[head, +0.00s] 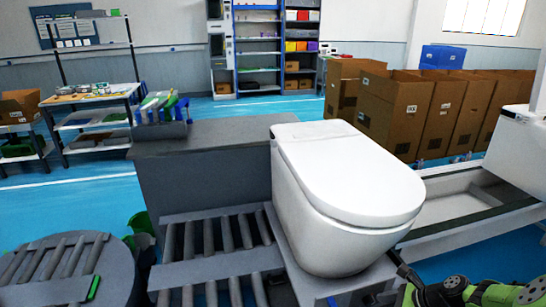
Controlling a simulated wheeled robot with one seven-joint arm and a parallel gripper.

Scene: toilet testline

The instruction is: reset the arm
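My arm, green and black, reaches in from the bottom right corner of the head view. Its dark end, which looks like my gripper (399,262), is by the lower right side of a white toilet (345,185). I cannot tell whether it touches the toilet, or whether its fingers are open or shut. The toilet has its lid closed and sits at the end of the roller conveyor (215,262).
A grey bench (205,155) stands behind the conveyor. A round roller table (65,270) is at lower left. Several cardboard boxes (400,110) and a second white toilet (520,150) are on the right. Blue floor is open at left.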

